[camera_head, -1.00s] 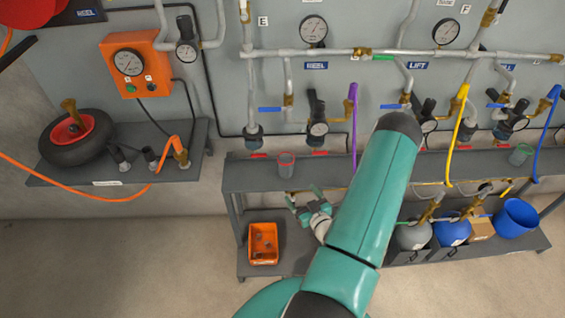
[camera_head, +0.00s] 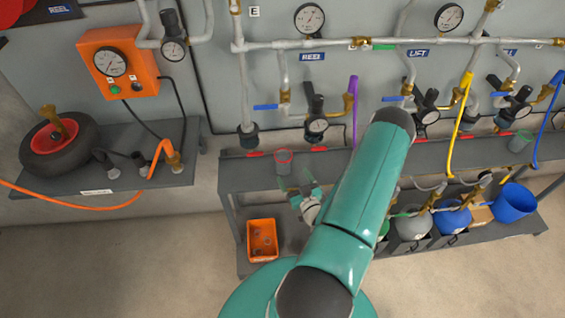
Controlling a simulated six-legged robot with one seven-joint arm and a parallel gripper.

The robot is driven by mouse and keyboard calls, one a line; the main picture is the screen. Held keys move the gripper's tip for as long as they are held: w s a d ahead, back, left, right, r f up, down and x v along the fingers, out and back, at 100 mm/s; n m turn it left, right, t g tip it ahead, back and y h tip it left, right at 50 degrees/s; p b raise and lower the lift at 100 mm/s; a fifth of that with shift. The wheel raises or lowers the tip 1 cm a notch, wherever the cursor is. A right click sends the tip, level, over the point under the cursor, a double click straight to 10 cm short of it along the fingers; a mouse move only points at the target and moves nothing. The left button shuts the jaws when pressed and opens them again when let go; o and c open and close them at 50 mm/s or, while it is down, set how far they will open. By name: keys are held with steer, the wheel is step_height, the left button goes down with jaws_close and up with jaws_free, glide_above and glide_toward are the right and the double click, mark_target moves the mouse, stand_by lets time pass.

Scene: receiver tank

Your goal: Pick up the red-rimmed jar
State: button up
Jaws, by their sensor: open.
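The red-rimmed jar (camera_head: 284,165) is a small clear grey cup with a red rim. It stands upright on the upper shelf (camera_head: 236,176), near its left end. My gripper (camera_head: 296,186) is open and empty, just in front of and slightly below the jar in the picture. Its teal fingers point toward the shelf and their tips come near the jar's lower right side. I cannot tell whether they touch it. My forearm hides part of the shelf to the right.
Pipes, gauges and a purple hose (camera_head: 353,108) line the wall behind. Below are an orange bin (camera_head: 263,240), gas bottles and a blue bucket (camera_head: 514,202). The floor in front is clear.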

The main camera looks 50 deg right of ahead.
mark_target(287, 163)
steer(key=x, duration=0.3)
steer(key=shift+w, duration=0.1)
steer(key=shift+x, duration=3.15)
steer(key=shift+d+r, duration=0.1)
steer(key=shift+r, duration=0.05)
steer(key=c, duration=1.1)
steer(key=shift+r, duration=0.2)
steer(key=shift+r, duration=0.2)
steer(key=r, duration=0.3)
steer(key=shift+s, duration=0.25)
steer(key=s+a+r, duration=0.2)
steer(key=s+r, duration=0.1)
steer(key=s, duration=0.1)
steer(key=s+a+r, duration=0.2)
steer(key=s+r, duration=0.1)
steer(key=s, duration=0.1)
steer(key=s+a+r, duration=0.1)
steer(key=s+r, duration=0.2)
steer(key=s, duration=0.1)
steer(key=shift+s+a+r, duration=0.15)
steer(key=shift+s+a, duration=0.05)
steer(key=shift+a, duration=0.2)
